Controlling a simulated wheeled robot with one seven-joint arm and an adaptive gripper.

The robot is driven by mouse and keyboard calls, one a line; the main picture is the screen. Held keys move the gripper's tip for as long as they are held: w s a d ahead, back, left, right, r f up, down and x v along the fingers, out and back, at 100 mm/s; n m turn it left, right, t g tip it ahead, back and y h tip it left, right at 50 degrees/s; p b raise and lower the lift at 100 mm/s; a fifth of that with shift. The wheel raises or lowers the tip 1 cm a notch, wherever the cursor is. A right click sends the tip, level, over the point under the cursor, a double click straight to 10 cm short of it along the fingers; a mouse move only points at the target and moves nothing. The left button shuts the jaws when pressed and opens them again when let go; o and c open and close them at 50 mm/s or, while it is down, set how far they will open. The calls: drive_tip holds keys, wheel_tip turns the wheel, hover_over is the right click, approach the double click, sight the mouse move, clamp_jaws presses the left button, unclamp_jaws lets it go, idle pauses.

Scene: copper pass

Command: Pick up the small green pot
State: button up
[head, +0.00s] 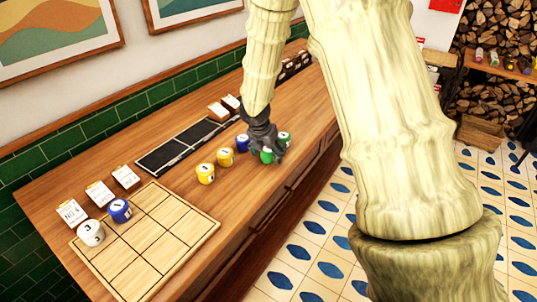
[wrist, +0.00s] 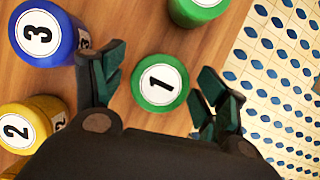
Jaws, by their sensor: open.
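A green pot with a white lid label reading 1 (wrist: 159,84) stands on the wooden counter, between my fingers in the wrist view. In the head view a green pot (head: 267,156) shows at my fingertips, partly covered by them. My gripper (wrist: 162,70) is open, with one finger on each side of the pot and a visible gap at both. A second green pot (wrist: 196,10) is cut off at the top of the wrist view. In the head view another green pot (head: 284,138) shows just behind my gripper. I cannot tell their sizes apart clearly.
A blue pot labelled 3 (wrist: 42,34) and a yellow pot labelled 2 (wrist: 22,125) stand left of my left finger. Another yellow pot (head: 205,173) stands further left. A gridded wooden board (head: 150,245) holds a blue pot (head: 120,210) and white pot (head: 90,233).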

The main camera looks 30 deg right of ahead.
drive_tip(key=shift+c, duration=0.4)
drive_tip(key=c, duration=1.1)
drive_tip(key=shift+r, duration=0.1)
